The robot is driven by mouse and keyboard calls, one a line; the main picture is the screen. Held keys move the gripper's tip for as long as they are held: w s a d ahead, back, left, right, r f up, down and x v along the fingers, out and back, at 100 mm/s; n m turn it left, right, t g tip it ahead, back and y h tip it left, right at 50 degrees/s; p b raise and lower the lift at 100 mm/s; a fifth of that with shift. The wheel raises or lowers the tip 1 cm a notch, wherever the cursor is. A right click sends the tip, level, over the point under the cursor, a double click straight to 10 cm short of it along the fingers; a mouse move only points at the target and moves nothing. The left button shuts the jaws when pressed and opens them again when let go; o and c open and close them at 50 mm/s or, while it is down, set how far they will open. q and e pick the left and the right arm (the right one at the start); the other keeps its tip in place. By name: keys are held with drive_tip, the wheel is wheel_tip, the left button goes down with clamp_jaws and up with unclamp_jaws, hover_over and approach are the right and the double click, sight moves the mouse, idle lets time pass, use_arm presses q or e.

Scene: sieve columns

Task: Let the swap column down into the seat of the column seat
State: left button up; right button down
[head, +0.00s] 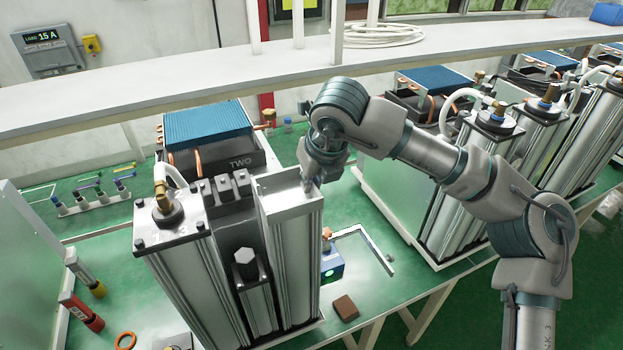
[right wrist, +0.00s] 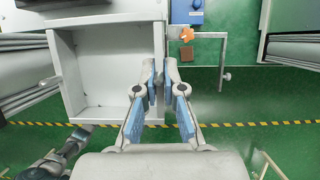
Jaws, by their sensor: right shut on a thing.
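The swap column (head: 293,250) is a tall silver column with an open, white, box-like top. It stands upright at the right side of the unit marked TWO. My right gripper (head: 309,183) is at the top right of it. In the right wrist view my right gripper (right wrist: 161,88) is shut on the right wall of the column's open top (right wrist: 108,66), one finger inside and one outside. The seat of the column seat is hidden below the column, so I cannot tell whether the column's foot touches it. My left gripper is not in view.
A white shelf (head: 200,78) crosses behind.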

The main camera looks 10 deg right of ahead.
drive_tip(key=c, duration=1.2)
unclamp_jaws()
drive_tip(key=shift+s, duration=0.1)
drive_tip(key=shift+f, duration=0.1)
drive_tip(key=v, duration=1.2)
